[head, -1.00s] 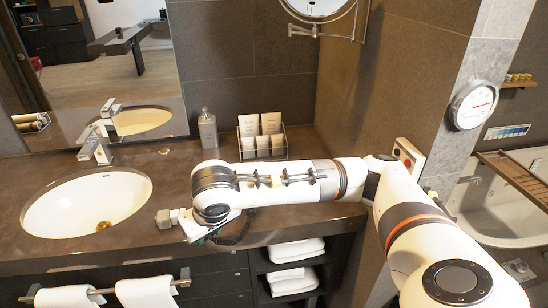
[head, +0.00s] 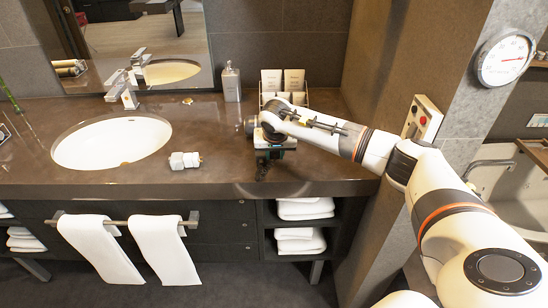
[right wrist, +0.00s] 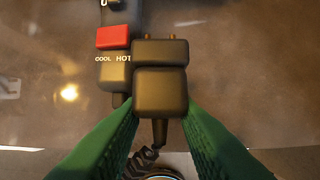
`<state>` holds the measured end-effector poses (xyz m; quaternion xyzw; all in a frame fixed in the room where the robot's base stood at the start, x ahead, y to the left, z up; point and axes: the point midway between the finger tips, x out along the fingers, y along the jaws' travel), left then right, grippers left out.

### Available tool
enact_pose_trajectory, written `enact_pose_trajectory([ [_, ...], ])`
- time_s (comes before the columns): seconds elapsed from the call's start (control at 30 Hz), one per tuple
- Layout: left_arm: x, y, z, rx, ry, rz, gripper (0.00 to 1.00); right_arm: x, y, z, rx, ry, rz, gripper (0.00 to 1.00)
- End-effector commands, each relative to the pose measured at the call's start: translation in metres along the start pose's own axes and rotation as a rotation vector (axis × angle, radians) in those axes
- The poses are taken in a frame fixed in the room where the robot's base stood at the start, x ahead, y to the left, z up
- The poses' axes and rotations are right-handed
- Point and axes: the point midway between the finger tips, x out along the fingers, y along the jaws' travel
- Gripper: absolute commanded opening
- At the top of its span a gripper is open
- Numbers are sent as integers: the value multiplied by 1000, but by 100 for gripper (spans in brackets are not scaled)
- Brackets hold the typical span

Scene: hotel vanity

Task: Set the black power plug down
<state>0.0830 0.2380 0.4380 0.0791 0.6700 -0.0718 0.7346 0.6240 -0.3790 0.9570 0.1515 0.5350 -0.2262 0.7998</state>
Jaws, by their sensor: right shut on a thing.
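The black power plug (right wrist: 160,88) is between the green fingers of my right gripper (right wrist: 160,115) in the right wrist view. Its two metal prongs point to the top of that picture and its cord runs down toward the wrist. My right gripper is shut on the plug. In the head view the gripper (head: 270,153) is over the right part of the counter, and my wrist hides most of what it holds. I cannot tell whether the plug touches the counter. My left gripper is not in view.
A black device (right wrist: 114,68) with a red switch and COOL/HOT marks lies beside and partly behind the plug. A small white-and-grey object (head: 185,160) lies on the counter (head: 215,140) near the sink (head: 110,142). A dispenser (head: 231,82) and a caddy (head: 296,97) stand behind.

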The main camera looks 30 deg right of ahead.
Motion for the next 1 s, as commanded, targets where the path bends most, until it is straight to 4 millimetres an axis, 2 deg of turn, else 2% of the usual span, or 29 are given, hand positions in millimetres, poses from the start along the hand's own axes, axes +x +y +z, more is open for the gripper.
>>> enact_pose_trajectory([
  [0.37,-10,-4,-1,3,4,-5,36,36,0,-16,-1,0,0,0],
  [0.7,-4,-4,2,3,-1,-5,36,42,0,-17,-1,-2,1,0],
  [0.73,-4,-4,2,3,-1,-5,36,42,0,-17,-1,-2,1,30],
  [0.8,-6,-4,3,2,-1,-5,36,41,0,-17,-1,-2,1,42],
  [0.87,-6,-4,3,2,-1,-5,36,40,0,-17,-1,-1,1,50],
  [1.0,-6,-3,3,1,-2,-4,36,40,0,-17,-1,-1,1,50],
])
